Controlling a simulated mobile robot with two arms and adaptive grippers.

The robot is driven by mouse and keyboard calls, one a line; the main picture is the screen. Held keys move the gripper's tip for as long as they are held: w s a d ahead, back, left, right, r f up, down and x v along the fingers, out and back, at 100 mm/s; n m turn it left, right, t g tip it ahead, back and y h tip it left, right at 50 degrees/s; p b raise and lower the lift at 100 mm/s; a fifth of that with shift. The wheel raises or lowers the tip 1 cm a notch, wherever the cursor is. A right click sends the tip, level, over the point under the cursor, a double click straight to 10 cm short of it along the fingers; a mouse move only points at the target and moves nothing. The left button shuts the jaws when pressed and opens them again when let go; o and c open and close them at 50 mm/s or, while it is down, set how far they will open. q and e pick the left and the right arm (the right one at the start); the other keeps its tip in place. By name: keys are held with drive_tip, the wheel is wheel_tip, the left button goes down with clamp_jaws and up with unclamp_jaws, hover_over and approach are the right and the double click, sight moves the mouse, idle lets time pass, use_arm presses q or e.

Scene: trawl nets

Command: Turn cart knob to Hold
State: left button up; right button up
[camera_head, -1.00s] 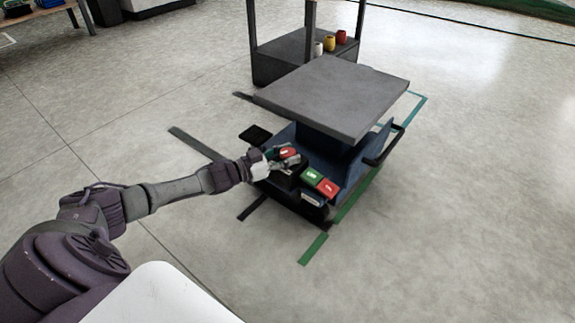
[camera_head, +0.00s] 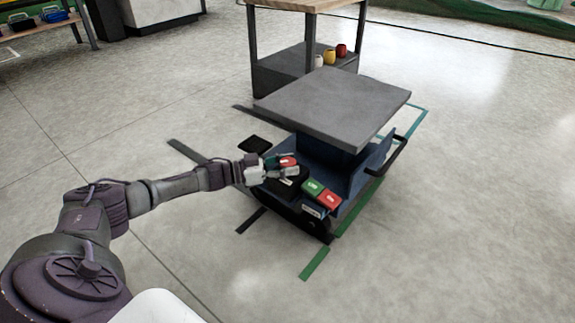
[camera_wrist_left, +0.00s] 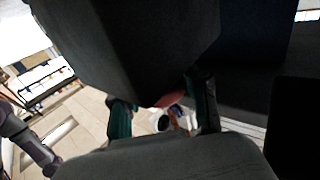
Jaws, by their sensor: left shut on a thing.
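The cart (camera_head: 335,105) has a grey flat top and a blue body with a control panel at its near left side. A red-topped knob (camera_head: 288,161) sits on the panel's left part. My left gripper (camera_head: 281,167) is at the knob and shut on it, its fingers hiding most of its sides. In the left wrist view a reddish part of the knob (camera_wrist_left: 172,99) shows between the two fingers (camera_wrist_left: 163,112). The knob's markings and the setting it points to cannot be read. My right gripper is not in view.
A green button (camera_head: 312,187) and a red button (camera_head: 328,199) sit right of the knob. A black handle (camera_head: 387,160) juts from the cart's right side. A shelf table (camera_head: 290,60) with several small cups stands behind.

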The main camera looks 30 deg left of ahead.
sight(289, 161)
use_arm(q)
drive_tip(key=o, duration=1.2)
drive_tip(key=shift+c, duration=0.2)
drive_tip(key=shift+r, duration=0.1)
wheel_tip(289, 161, up, 10)
drive_tip(key=shift+f, duration=0.1)
drive_tip(key=shift+d, duration=0.1)
